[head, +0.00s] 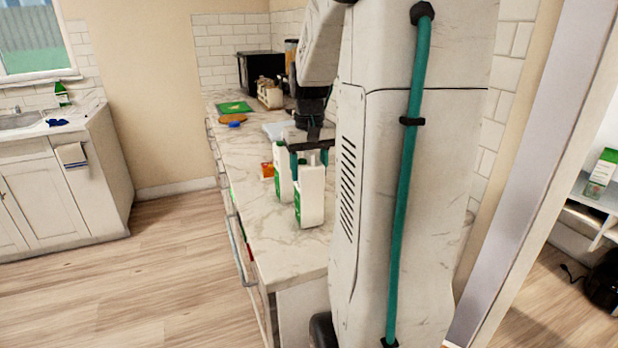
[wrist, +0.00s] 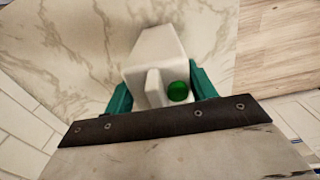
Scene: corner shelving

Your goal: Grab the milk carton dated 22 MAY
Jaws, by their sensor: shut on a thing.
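A white milk carton (head: 311,200) with green near its base stands upright at the near end of the marble counter. My gripper (head: 310,160) points down over it, with its teal fingers shut on the carton's top. In the wrist view the carton (wrist: 158,58), with a green cap, sits between the teal fingers of my gripper (wrist: 160,85). A second white and green carton (head: 282,180) stands just behind and to the left, partly hidden. No date can be read on either carton.
The marble counter (head: 262,215) holds a small orange item (head: 267,170), a green board (head: 235,107) and a black appliance (head: 258,68) farther back. A green and white carton (head: 603,170) stands on the right shelf. The wooden floor at left is clear.

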